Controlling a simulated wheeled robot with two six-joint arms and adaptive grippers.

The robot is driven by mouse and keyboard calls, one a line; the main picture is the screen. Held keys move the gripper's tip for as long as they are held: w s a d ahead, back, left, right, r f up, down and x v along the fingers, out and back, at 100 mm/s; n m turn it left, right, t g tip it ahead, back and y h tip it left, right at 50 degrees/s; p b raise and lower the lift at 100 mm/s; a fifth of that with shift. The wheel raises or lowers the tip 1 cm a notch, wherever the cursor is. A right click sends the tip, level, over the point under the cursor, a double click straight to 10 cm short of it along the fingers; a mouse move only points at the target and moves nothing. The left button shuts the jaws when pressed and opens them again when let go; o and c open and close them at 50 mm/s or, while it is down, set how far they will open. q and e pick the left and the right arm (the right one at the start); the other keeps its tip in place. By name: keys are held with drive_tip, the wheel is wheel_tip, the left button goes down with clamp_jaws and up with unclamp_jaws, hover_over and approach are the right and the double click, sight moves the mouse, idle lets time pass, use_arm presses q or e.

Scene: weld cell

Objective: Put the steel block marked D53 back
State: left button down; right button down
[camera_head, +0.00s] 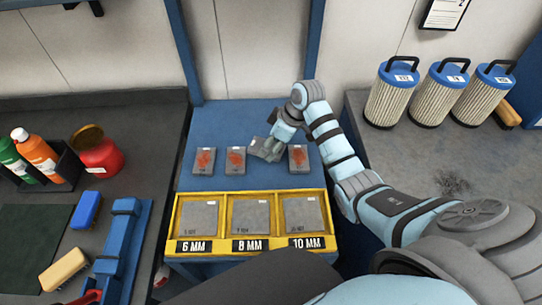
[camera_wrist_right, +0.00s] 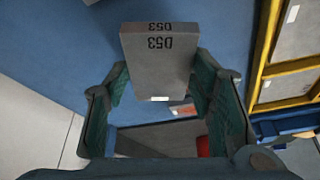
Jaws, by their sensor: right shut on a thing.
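My right gripper (camera_head: 268,147) reaches over the blue table (camera_head: 228,122). In the right wrist view its fingers (camera_wrist_right: 160,85) are shut on the grey steel block marked D53 (camera_wrist_right: 155,65), whose marking faces the camera. In the head view the gripper mostly hides that block, and I cannot tell whether the block touches the table. It is over the row of grey blocks, between a block with a red-orange patch (camera_head: 236,160) and another such block (camera_head: 298,158). A third patched block (camera_head: 204,160) lies at the row's left end. My left gripper is not in view.
In front of the row is a yellow tray (camera_head: 223,193) with plates in compartments labelled 6 MM, 8 MM and 10 MM. Bottles (camera_head: 36,150) and a blue clamp-like tool (camera_head: 120,245) are at left. Several filter cartridges (camera_head: 392,95) stand on the right bench. Blue posts rise behind the table.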

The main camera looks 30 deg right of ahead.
wheel_tip(320, 180, down, 5)
drive_tip(key=shift+a+b, duration=0.1)
drive_tip(key=shift+b, duration=0.2)
drive_tip(key=c, duration=0.7)
unclamp_jaws()
drive_tip(key=shift+s, duration=0.1)
drive_tip(key=shift+r, duration=0.15)
drive_tip(key=p+v, duration=0.1)
drive_tip(key=v, duration=1)
drive_tip(key=shift+s+r, duration=0.2)
drive_tip(key=shift+r, duration=0.15)
drive_tip(key=shift+f, duration=0.1)
